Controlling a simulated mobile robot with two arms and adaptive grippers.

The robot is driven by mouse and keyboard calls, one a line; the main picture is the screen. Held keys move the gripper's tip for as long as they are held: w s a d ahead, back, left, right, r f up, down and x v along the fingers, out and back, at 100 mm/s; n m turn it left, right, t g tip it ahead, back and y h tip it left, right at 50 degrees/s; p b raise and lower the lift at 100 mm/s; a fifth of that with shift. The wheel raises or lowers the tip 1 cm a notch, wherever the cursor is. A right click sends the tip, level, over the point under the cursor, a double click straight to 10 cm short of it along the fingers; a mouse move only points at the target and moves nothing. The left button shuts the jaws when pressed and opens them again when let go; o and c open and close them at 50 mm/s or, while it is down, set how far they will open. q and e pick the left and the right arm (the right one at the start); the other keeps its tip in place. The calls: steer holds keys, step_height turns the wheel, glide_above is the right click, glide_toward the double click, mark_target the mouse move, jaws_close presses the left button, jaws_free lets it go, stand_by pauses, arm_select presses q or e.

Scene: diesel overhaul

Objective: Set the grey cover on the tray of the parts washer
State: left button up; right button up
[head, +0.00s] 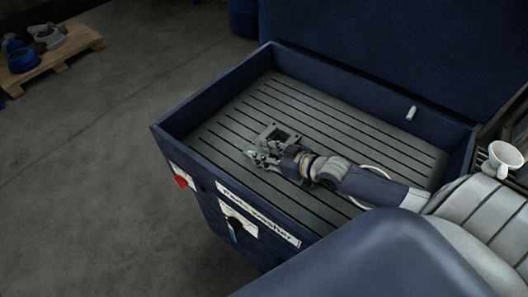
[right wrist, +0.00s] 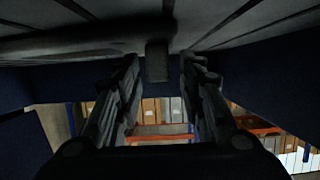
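The parts washer is a dark blue open box with a grey slatted tray (head: 330,120) inside. The grey cover (head: 279,133), a small squarish piece with an opening, is at the tray's left part, apparently resting on the slats. My right gripper (head: 256,157) is low over the tray at the cover's near side. In the right wrist view its two fingers (right wrist: 160,85) stand apart, with a dark block between them and clear gaps on both sides. Whether that block belongs to the cover is too dark to tell. My left gripper is not in view.
The washer's raised lid (head: 400,50) stands behind the tray, and its walls (head: 200,105) rise around it. A white cup (head: 503,158) is at the right. A wooden pallet (head: 60,50) with parts lies far left. The floor (head: 90,170) between is clear.

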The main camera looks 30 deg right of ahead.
steer(key=shift+r, duration=0.1)
steer(key=shift+s+d+r+p, duration=0.2)
steer(key=shift+s+r+p, duration=0.1)
steer(key=shift+s+p, duration=0.25)
steer(key=p+v, duration=0.7)
steer(key=v, duration=0.2)
steer(key=shift+s+r+p, duration=0.2)
steer(key=shift+r+p, duration=0.05)
steer(key=shift+p, duration=0.1)
steer(key=shift+s+d+r+p, duration=0.1)
steer(key=shift+s+d+p, duration=0.25)
steer(key=shift+s, duration=0.2)
steer(key=shift+a, duration=0.1)
